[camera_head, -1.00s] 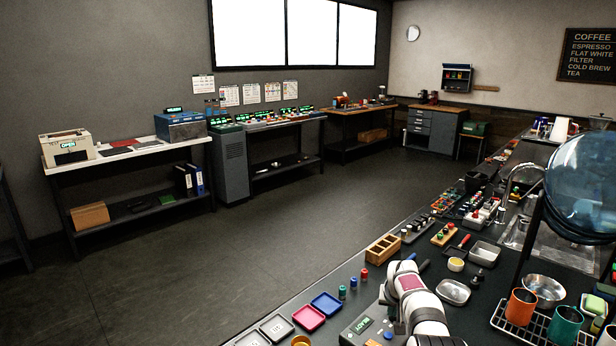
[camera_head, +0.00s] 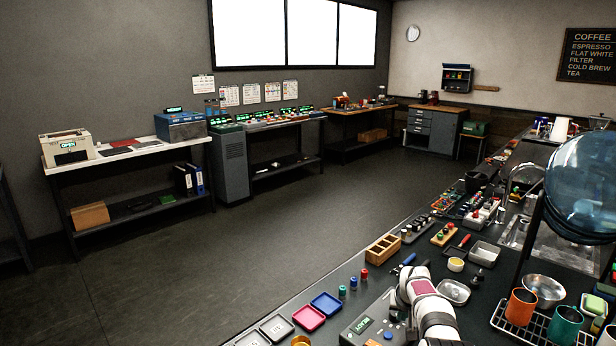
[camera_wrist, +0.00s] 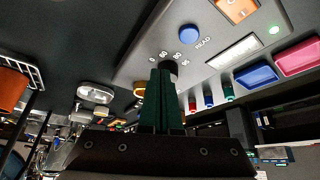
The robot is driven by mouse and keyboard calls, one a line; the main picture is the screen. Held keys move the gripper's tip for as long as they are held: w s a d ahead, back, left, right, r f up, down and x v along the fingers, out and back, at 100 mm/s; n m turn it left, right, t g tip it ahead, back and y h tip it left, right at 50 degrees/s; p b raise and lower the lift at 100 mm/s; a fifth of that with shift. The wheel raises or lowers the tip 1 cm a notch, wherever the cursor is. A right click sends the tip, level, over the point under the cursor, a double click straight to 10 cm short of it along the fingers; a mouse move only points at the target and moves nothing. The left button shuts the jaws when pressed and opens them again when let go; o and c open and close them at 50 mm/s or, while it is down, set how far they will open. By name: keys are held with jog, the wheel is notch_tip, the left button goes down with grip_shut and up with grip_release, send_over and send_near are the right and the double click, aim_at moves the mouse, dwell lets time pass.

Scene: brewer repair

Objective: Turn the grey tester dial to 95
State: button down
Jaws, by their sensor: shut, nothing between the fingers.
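The grey tester (camera_head: 358,322) stands on the bench at the bottom of the head view, with a lit display and a blue button. In the wrist view, the tester (camera_wrist: 140,62) fills the upper middle, with its blue READ button (camera_wrist: 188,34) and a white display. The dark dial (camera_wrist: 171,68) sits below a row of small numbers, partly hidden behind my fingers. Its pointer setting cannot be made out. My gripper (camera_wrist: 163,74) is shut and empty, its green fingertips at or just in front of the dial; contact cannot be told.
Pink (camera_head: 308,318) and blue (camera_head: 326,304) trays lie left of the tester. Small coloured cylinders (camera_head: 364,274), a wooden rack (camera_head: 383,248) and a metal dish (camera_head: 454,291) stand behind and right. The bench around the tester is crowded.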

jog(key=shift+f, duration=1.05)
jog(key=shift+w, duration=0.25)
jog(key=shift+a, duration=0.65)
jog(key=shift+w+a, duration=0.25)
jog(key=shift+a, duration=0.15)
